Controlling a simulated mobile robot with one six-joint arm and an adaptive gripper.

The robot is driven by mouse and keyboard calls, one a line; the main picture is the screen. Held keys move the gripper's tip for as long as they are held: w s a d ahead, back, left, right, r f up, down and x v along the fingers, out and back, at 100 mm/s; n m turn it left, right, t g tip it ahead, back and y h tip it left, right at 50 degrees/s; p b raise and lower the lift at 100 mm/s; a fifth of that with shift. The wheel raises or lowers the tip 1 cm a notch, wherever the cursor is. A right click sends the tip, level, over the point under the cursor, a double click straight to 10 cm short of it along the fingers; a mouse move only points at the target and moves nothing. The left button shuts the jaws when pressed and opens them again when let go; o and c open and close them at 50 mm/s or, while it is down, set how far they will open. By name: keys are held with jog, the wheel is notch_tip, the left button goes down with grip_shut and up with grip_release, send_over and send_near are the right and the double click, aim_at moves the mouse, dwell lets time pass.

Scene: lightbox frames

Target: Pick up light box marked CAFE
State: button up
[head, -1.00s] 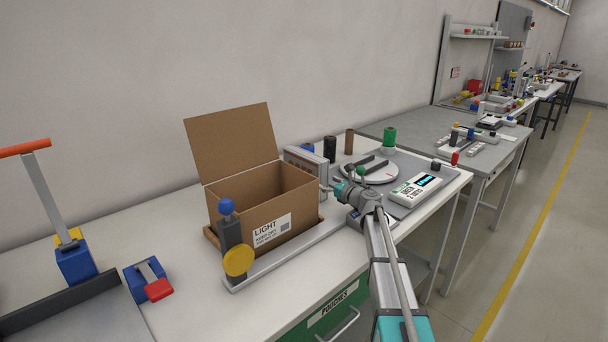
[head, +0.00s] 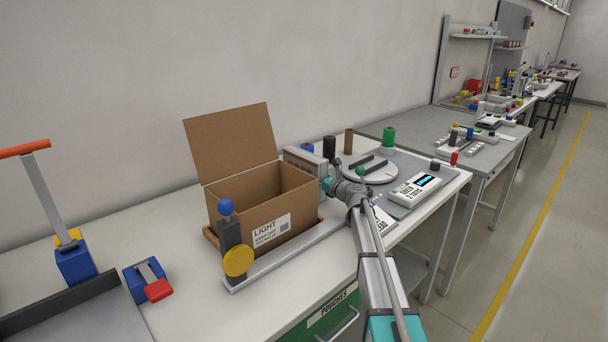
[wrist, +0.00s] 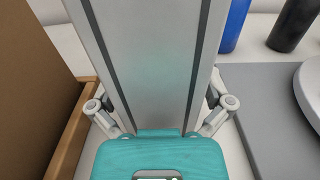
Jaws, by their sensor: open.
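A grey box-like unit (head: 302,162) stands between the open cardboard carton and the turntable. No CAFE marking can be read on it. My gripper (head: 329,180) is at its right end in the head view. In the wrist view, a tall pale grey body with dark edge strips (wrist: 145,55) fills the space between the fingers of my open gripper (wrist: 160,108). It appears to be the same unit. Whether the fingers touch it cannot be told. Its lettered face is hidden or too small to read.
The open carton (head: 277,202), labelled LIGHT, stands left of my gripper. A round turntable (head: 370,175) and a white device with a display (head: 415,188) are to the right. Blue (wrist: 234,25) and black (wrist: 293,25) cylinders stand behind. A blue-knobbed post (head: 229,235) is in front.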

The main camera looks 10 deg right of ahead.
aim_at(316, 158)
dwell(0.3)
jog(key=c, duration=1.3)
jog(key=shift+o, duration=0.2)
jog(key=shift+r, duration=0.15)
notch_tip(316, 158, up, 10)
jog(key=p, duration=1)
